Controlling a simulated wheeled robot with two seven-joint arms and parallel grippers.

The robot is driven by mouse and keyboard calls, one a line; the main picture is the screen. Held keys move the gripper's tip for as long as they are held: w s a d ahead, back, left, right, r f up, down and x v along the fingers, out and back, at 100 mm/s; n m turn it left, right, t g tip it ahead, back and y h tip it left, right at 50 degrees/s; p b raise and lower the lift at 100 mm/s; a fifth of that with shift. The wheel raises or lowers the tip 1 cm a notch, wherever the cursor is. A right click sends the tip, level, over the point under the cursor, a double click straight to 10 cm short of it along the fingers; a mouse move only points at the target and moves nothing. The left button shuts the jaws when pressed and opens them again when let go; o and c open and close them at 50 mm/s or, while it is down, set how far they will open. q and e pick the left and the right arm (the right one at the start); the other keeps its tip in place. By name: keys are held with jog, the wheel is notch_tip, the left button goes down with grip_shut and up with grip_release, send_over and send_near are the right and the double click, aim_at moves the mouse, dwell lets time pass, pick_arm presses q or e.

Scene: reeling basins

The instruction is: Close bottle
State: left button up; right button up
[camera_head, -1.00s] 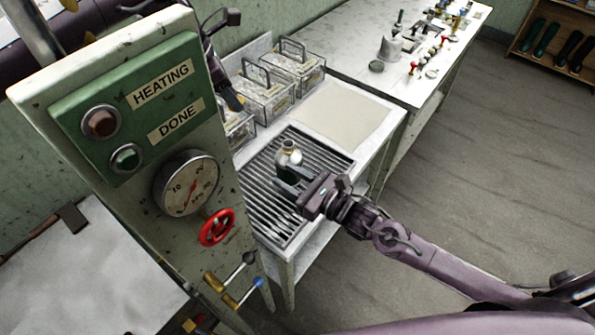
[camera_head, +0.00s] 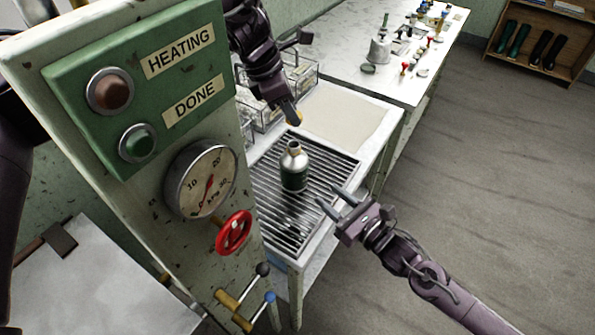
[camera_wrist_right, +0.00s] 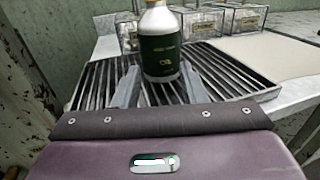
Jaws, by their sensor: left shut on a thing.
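A silver bottle with a dark green label (camera_head: 294,168) stands upright on the slatted rack. In the right wrist view the bottle (camera_wrist_right: 160,50) shows just beyond the fingertips, its top cut off by the frame. My left gripper (camera_head: 293,116) is above and behind the bottle, shut on a small orange-brown piece (camera_head: 296,120) that looks like a stopper; its shape is mostly hidden. My right gripper (camera_head: 334,206) is open and empty, to the right and front of the bottle, with its fingers pointing toward it and apart from it.
The slatted rack (camera_head: 265,185) sits on a pale bench. Clear boxes (camera_head: 300,75) stand behind it, partly hidden by my left arm. A panel with a gauge (camera_head: 200,180) and red valve wheel (camera_head: 234,232) rises close on the left. A pale flat sheet (camera_head: 345,118) leaves free room behind right.

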aim_at(303, 175)
jog(key=o, duration=0.5)
jog(key=shift+a, duration=0.1)
jog(key=shift+c, duration=0.2)
pick_arm(q)
jog(key=shift+a, duration=0.1)
pick_arm(e)
jog(key=shift+o, duration=1.2)
jog(key=shift+w+a, duration=0.15)
jog(key=shift+w, duration=0.1)
jog(key=o, duration=0.3)
jog(key=x, duration=1.1)
jog(key=shift+w+a, duration=0.15)
jog(key=shift+a, duration=0.05)
jog(key=shift+c, duration=0.4)
jog(key=c, duration=1.4)
pick_arm(q)
jog(key=shift+f, duration=2.5)
pick_arm(e)
jog(key=shift+o, duration=0.2)
